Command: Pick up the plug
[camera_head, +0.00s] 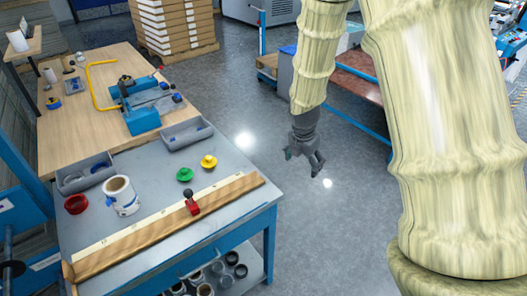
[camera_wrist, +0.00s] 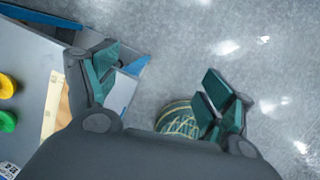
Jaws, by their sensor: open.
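Two plug-like pieces with raised knobs lie on the grey bench top: a green one (camera_head: 185,174) and a yellow one (camera_head: 209,161) just right of it. A red round piece (camera_head: 76,204) lies at the bench's left, by a grey bin; I cannot tell if it is a plug of the same kind. My gripper (camera_head: 303,165) is open and empty, pointing down over the floor to the right of the bench, apart from all of them. In the wrist view the yellow piece (camera_wrist: 7,86) and green piece (camera_wrist: 7,121) show at the left edge, outside the open fingers (camera_wrist: 160,88).
A white roll (camera_head: 121,196) stands on the bench. A long wooden rule (camera_head: 150,232) with a red, black-knobbed slider (camera_head: 192,203) lies along its front. Grey bins (camera_head: 86,174) and (camera_head: 187,134) sit behind. A wooden table (camera_head: 75,130) adjoins.

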